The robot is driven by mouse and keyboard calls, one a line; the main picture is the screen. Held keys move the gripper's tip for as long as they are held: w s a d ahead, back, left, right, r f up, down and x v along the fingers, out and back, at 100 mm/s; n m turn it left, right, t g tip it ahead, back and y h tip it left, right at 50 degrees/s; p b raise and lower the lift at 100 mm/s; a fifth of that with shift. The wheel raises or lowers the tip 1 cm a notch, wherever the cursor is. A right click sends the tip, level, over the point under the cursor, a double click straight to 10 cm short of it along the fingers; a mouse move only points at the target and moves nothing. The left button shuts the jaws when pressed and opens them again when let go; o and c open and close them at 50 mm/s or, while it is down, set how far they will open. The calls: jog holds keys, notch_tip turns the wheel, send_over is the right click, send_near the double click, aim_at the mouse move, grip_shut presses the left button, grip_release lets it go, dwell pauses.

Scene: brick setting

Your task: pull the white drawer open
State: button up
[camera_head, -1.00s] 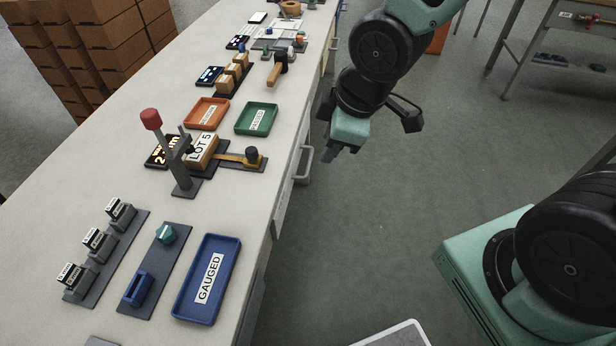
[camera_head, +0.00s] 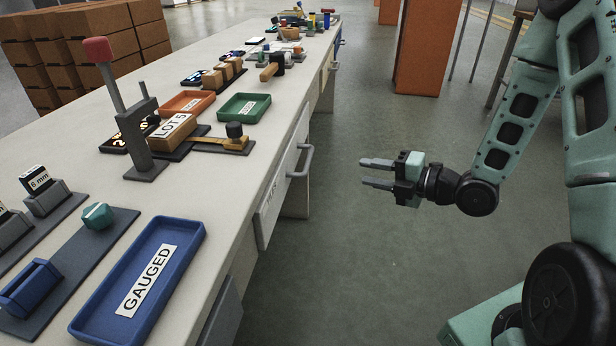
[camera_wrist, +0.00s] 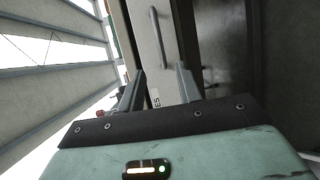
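The white drawer (camera_head: 278,196) is in the side of the long workbench, with a paper label on its front and a grey bar handle (camera_head: 302,160). It looks closed, its front roughly flush with the bench side. In the wrist view the drawer front (camera_wrist: 144,50) and its handle (camera_wrist: 157,36) show ahead, beyond the fingers. My gripper (camera_head: 376,173) is to the right of the handle, in free air, pointing left toward the bench. Its two fingers are apart with nothing between them, and it does not touch the handle. The wrist view shows the fingers (camera_wrist: 160,88) apart too.
The workbench top (camera_head: 225,160) holds a blue tray (camera_head: 190,235), a green tray (camera_head: 262,107), an orange tray (camera_head: 205,97), a LOT 5 block and a red-knobbed lever. Another drawer handle (camera_head: 333,65) is farther along. An orange cabinet (camera_head: 428,45) stands behind.

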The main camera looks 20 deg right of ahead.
aim_at(308, 159)
jog(key=b+x, duration=0.2)
jog(key=x, duration=1.5)
jog(key=shift+w+r, duration=0.1)
jog(key=shift+w, duration=0.05)
grip_shut()
